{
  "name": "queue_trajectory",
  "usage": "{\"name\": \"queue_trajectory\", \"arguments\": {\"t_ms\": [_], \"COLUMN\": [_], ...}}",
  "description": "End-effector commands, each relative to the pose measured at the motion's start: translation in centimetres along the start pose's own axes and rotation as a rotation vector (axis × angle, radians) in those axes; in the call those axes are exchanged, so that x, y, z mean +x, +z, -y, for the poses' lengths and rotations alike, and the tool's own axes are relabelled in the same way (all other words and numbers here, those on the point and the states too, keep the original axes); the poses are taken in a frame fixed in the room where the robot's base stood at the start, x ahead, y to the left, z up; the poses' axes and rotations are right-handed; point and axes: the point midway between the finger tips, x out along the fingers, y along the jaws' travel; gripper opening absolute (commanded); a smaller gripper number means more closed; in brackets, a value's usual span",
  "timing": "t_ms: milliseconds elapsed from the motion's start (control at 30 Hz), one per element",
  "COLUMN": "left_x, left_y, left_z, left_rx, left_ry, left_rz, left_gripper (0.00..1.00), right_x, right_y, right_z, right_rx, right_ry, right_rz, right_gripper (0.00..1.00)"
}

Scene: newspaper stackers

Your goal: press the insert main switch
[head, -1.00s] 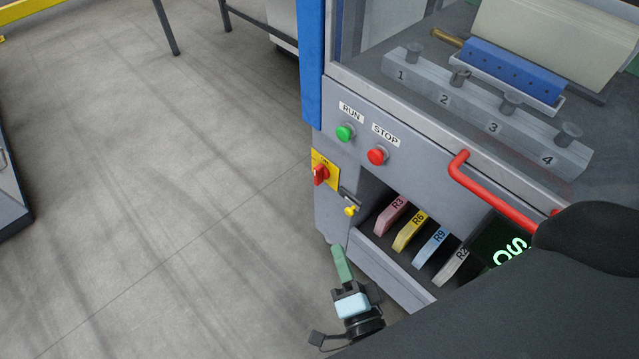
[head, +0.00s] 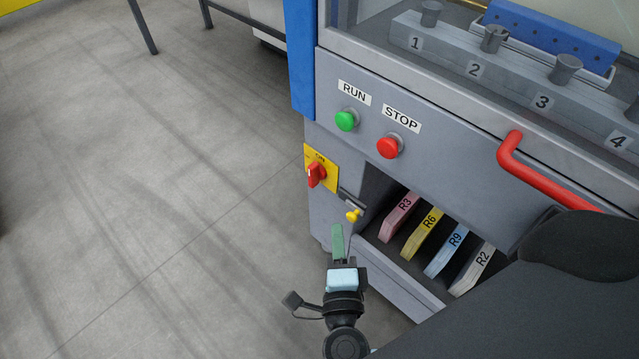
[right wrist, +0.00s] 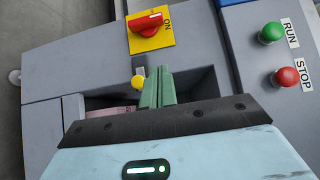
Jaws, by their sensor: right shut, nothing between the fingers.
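A red rotary switch (head: 316,175) sits on a yellow plate (head: 330,163) marked ON, at the left end of the grey machine front. In the right wrist view the red switch (right wrist: 145,23) and its yellow plate (right wrist: 152,42) are at the top, beyond the fingertips. My right gripper (head: 338,230) is shut and empty, its green fingers pointing up, below the switch and apart from it in the picture. In the right wrist view the fingers (right wrist: 157,80) are together beside a small yellow knob (right wrist: 138,82); I cannot tell whether they touch it. My left gripper is not in view.
Green RUN (head: 346,121) and red STOP (head: 389,147) buttons are to the right of the switch. The yellow knob (head: 354,215) sticks out below it. An open bay holds several coloured blocks, including R3 (head: 398,217). A red handle (head: 545,175) juts out at right. The floor left is clear.

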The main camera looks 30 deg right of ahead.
Motion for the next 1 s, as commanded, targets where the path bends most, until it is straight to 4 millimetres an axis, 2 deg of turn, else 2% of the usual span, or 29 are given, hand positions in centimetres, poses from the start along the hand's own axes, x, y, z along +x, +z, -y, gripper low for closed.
{"name": "queue_trajectory", "arguments": {"t_ms": [567, 700, 1000], "left_x": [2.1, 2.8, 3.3], "left_y": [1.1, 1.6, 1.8], "left_z": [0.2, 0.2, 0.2], "left_rx": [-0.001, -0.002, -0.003], "left_ry": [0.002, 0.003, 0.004], "left_rz": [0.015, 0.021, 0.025], "left_gripper": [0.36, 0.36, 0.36], "right_x": [9.9, 11.2, 12.3], "right_y": [0.1, 1.7, 2.8], "right_z": [-0.1, -0.2, -0.1], "right_rx": [-0.001, 0.000, -0.001], "right_ry": [-0.003, -0.001, 0.000], "right_rz": [0.001, 0.001, 0.000], "right_gripper": [0.00, 0.00, 0.00]}}
